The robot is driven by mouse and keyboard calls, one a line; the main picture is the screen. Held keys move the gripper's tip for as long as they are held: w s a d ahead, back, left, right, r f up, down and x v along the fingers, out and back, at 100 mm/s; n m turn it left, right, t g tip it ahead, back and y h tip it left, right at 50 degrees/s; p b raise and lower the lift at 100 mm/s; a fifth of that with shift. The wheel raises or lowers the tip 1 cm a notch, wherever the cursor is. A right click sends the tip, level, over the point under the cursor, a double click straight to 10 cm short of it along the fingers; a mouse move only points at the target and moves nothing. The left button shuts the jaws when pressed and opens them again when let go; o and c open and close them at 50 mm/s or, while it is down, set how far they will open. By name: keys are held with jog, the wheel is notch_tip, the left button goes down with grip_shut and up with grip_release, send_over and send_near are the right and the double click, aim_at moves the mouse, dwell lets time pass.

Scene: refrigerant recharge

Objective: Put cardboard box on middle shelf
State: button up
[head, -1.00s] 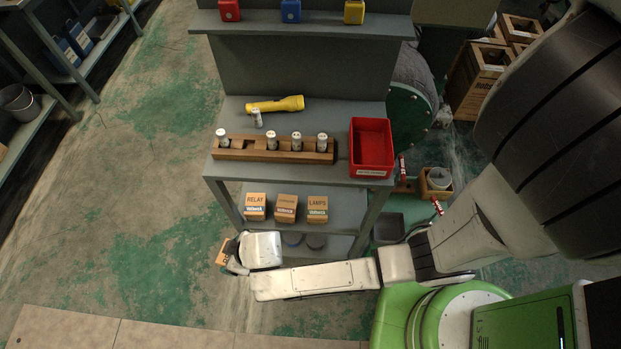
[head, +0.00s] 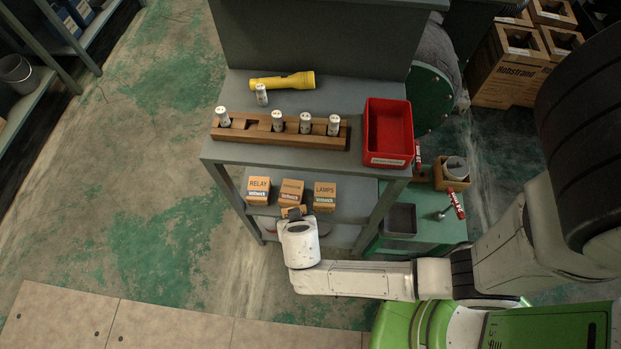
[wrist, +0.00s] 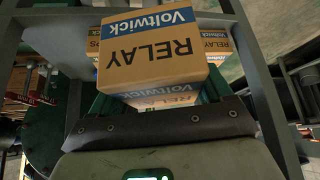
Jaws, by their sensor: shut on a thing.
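A cardboard box (wrist: 165,50) marked RELAY and Voltwick fills the middle of the wrist view, its lettering upside down. My gripper (wrist: 160,98) is shut on it, with a green finger at each side. In the head view my gripper (head: 296,214) is at the front of the middle shelf (head: 353,203), and only a small part of the held box (head: 286,211) shows. On that shelf stand three similar boxes in a row: RELAY (head: 258,190), a middle one (head: 291,192) and LAMPS (head: 325,195). The held box is close in front of the middle one; contact with the shelf cannot be told.
The worktop above holds a yellow flashlight (head: 282,82), a wooden rack (head: 240,132) with white cylinders and a red bin (head: 387,160). A grey post (head: 378,215) bounds the shelf at right. A green low stand (head: 425,235) with a dark tray (head: 400,219) is beside it.

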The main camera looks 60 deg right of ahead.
jog(key=s+a+f+m+g+y+b, duration=0.15)
jog(key=s+m+g+b, duration=0.35)
jog(key=s+m, duration=0.5)
jog(key=s+f+m+g+y+b, duration=0.2)
jog(key=s+m+g+b, duration=0.25)
jog(key=s+m, duration=0.5)
jog(key=shift+m+g, duration=0.25)
jog(key=shift+m, duration=0.6)
jog(key=w+d+f, duration=0.1)
jog(key=w+d, duration=0.1)
jog(key=d, duration=0.4)
jog(key=w+d+f, duration=0.1)
jog(key=w+d, duration=0.2)
jog(key=d, duration=0.3)
jog(key=w+d, duration=0.3)
jog(key=d, duration=0.3)
jog(key=shift+d+f, duration=0.2)
jog(key=shift+f, duration=0.2)
notch_tip(320, 180, down, 4)
jog(key=shift+r, duration=0.15)
jog(key=shift+d+f, duration=0.2)
jog(key=shift+f, duration=0.25)
